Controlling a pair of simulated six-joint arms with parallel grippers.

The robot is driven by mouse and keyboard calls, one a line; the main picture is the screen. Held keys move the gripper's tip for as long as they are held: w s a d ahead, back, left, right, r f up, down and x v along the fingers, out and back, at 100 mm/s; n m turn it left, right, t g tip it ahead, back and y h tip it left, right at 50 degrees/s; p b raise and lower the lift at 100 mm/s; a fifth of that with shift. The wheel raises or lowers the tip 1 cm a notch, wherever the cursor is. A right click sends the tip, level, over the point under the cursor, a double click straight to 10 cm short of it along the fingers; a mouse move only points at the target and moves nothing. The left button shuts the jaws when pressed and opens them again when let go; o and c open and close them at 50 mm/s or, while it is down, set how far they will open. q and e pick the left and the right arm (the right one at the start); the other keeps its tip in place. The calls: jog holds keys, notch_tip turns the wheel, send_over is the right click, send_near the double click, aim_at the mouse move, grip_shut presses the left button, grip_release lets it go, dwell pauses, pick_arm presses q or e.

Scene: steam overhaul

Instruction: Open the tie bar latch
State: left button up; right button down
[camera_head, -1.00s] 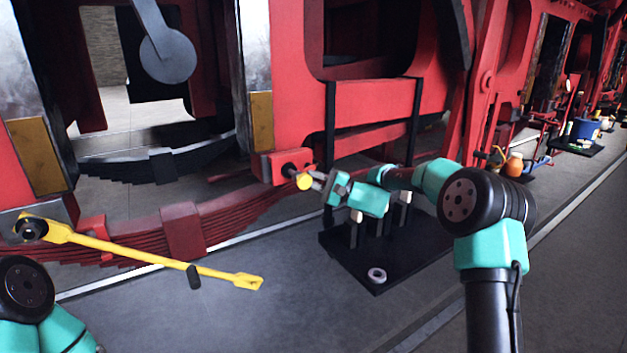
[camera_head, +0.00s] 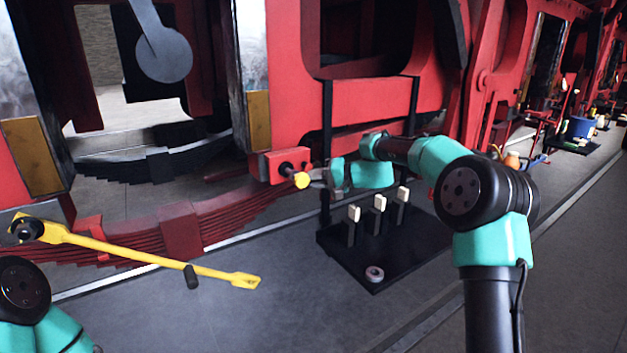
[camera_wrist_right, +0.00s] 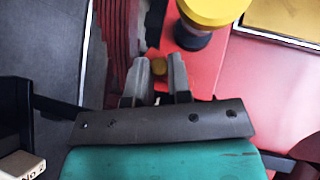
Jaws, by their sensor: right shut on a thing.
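A long yellow bar (camera_head: 150,258), which looks like the tie bar, hangs at the left from a dark pin, its slotted end low at the right. A red block (camera_head: 272,166) carries a dark stem with a yellow knob (camera_head: 302,180), also in the right wrist view (camera_wrist_right: 214,10). My right gripper (camera_head: 316,177) is just right of this knob. The large knob is outside the fingers. My left gripper is out of view.
A black stand (camera_head: 372,275) with several pale-topped posts and a small ring (camera_head: 374,273) stands below my right arm. The red leaf spring (camera_head: 182,232) and red frame (camera_head: 367,105) rise behind. The grey floor in front is open.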

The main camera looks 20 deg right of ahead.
jog(key=shift+w+d+n+h, duration=0.1)
jog(key=shift+d+n+h, duration=0.2)
jog(key=shift+n+h, duration=0.75)
jog(key=c, duration=1.1)
grip_release()
jog(key=shift+o, duration=0.2)
jog(key=v, duration=1.7)
jog(key=shift+r, duration=0.45)
jog(key=shift+d+f, duration=0.1)
jog(key=shift+d, duration=0.05)
